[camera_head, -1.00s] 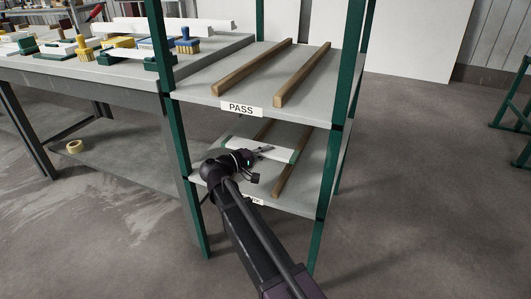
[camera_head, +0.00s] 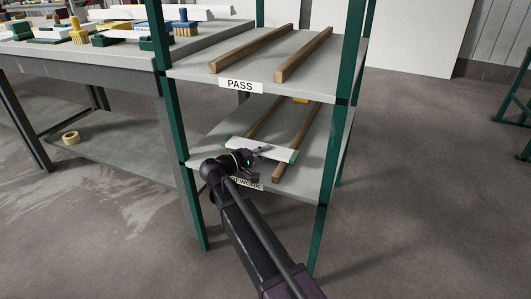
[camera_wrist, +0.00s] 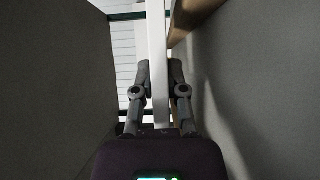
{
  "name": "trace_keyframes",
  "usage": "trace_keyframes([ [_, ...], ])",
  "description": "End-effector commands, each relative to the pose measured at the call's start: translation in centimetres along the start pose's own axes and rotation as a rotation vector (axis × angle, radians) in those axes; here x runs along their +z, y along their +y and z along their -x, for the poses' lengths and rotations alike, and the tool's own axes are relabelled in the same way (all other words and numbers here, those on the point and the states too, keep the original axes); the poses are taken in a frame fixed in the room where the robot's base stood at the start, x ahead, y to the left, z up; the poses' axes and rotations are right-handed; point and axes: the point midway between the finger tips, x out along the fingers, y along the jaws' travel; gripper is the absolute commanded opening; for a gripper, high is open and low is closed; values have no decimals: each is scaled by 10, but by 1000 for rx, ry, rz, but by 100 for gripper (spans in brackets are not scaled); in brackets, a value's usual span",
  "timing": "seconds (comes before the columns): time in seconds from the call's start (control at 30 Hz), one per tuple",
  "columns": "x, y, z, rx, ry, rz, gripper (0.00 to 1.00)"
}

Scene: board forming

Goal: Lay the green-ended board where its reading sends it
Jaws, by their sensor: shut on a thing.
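The white board with green ends (camera_head: 262,149) is at the lower shelf of the rack in the head view, lying across the two wooden rails there. I cannot tell whether it rests on them. My gripper (camera_head: 256,153) is shut on the board near its middle. The wrist view shows the board (camera_wrist: 158,60) as a white strip between the fingers of my gripper (camera_wrist: 158,72). The lower shelf (camera_head: 212,148) has a label reading "REWORK" (camera_head: 247,184), partly hidden by my arm. The upper shelf (camera_head: 205,70) has a "PASS" label (camera_head: 240,86) and two bare wooden rails.
Green rack posts (camera_head: 172,118) stand at the shelf corners. A workbench (camera_head: 110,75) on the left holds brushes, blocks and white boards. A tape roll (camera_head: 71,138) lies on its lower shelf.

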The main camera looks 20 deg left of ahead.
Motion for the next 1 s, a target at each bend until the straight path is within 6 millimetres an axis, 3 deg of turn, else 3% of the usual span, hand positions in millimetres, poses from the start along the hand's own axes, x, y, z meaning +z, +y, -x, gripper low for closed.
trace_keyframes([
  [1.0,0,-8,1,1,2,0,0],
])
